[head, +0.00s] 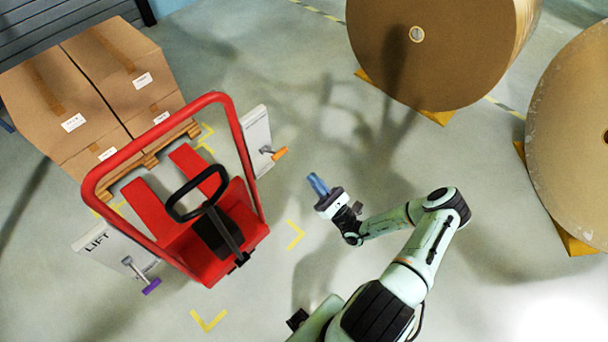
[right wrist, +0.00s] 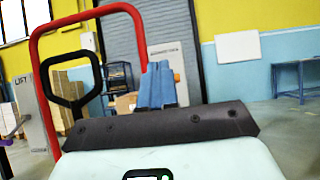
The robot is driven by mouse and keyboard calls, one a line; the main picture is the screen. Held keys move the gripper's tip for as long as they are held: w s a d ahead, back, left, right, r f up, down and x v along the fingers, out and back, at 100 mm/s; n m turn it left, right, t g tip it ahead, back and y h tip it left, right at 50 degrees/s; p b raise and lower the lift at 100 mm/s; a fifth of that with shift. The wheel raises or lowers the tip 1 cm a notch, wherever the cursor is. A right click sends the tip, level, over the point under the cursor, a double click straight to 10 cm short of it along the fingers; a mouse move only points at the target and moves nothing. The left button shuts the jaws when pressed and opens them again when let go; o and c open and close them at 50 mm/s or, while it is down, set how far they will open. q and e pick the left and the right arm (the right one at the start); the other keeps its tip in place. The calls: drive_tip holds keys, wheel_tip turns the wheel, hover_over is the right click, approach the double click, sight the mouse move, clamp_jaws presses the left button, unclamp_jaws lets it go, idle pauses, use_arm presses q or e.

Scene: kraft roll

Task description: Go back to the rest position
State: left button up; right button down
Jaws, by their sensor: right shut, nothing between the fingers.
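My right gripper (head: 318,185) is in the middle of the head view, right of the red pallet truck (head: 225,262) and apart from it. Its blue fingers are together with nothing between them. In the right wrist view, the blue fingers (right wrist: 156,88) point away toward a grey shutter. My right arm bends in from the bottom right of the head view. My left gripper is not in view.
Cardboard boxes (head: 100,80) stand on a wooden pallet at the upper left. Two panels with levers, one orange-handled (head: 280,153), one purple-handled (head: 151,287), flank the truck. Large kraft rolls (head: 430,50) stand on yellow chocks at the right. Floor between is clear.

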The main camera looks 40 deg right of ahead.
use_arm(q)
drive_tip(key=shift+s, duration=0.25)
use_arm(e)
drive_tip(key=shift+s+r, duration=0.25)
drive_tip(key=shift+s, duration=0.85)
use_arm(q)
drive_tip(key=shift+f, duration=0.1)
use_arm(e)
drive_tip(key=shift+w, duration=0.1)
